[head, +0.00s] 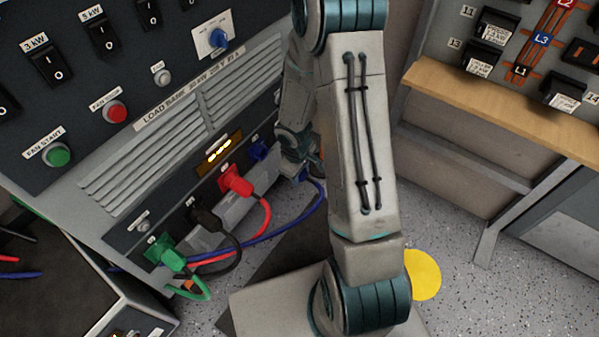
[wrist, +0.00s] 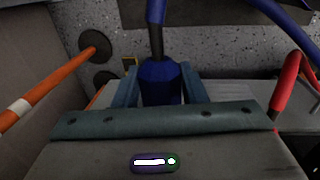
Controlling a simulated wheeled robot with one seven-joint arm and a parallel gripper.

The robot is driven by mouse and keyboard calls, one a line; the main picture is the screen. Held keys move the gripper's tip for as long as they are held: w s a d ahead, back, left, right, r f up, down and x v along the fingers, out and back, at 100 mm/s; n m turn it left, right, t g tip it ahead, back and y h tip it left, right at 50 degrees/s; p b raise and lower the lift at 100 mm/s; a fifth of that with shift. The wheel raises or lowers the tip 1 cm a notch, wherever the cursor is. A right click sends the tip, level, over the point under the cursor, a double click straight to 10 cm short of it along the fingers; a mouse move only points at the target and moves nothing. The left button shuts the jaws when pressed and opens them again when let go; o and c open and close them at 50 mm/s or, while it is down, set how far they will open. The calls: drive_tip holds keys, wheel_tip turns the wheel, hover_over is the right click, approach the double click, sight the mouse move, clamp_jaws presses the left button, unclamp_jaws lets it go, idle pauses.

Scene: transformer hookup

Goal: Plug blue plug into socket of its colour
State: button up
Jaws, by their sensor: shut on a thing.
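The blue plug (wrist: 160,84) is between the two fingers of my gripper (wrist: 158,72) in the wrist view, with its cable running up out of the picture. My gripper is shut on it. In the head view my gripper (head: 311,165) is partly hidden behind my arm, to the right of the load bank's lower panel. A bit of the blue plug (head: 303,175) shows there. The blue socket (head: 258,150) is on the panel, right of the red plug, with a visible gap between it and my gripper. The socket's face is hard to make out.
Green (head: 165,252), black (head: 206,220) and red (head: 236,181) plugs sit in the panel, their cables looping below. The blue cable (head: 290,226) trails across near the floor. A wooden shelf (head: 500,110) is at right. In the wrist view a red cable (wrist: 290,80) is close on the right.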

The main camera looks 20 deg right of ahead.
drive_tip(key=shift+w, duration=0.1)
drive_tip(key=shift+w+a+p, duration=0.25)
drive_tip(key=shift+w+a, duration=0.65)
drive_tip(key=shift+w, duration=0.3)
drive_tip(key=shift+w+a+p, duration=0.25)
drive_tip(key=shift+w+a, duration=0.6)
drive_tip(key=shift+w, duration=0.3)
drive_tip(key=shift+w+a, duration=0.5)
drive_tip(key=shift+w, duration=0.2)
drive_tip(key=shift+w+a, duration=0.5)
drive_tip(key=shift+w, duration=0.15)
drive_tip(key=o, duration=1.2)
drive_tip(key=shift+r, duration=0.1)
drive_tip(key=r+p, duration=0.1)
drive_tip(key=r, duration=0.1)
drive_tip(key=r+p, duration=0.4)
drive_tip(key=r, duration=0.1)
drive_tip(key=shift+s+a, duration=0.3)
drive_tip(key=shift+a, duration=0.05)
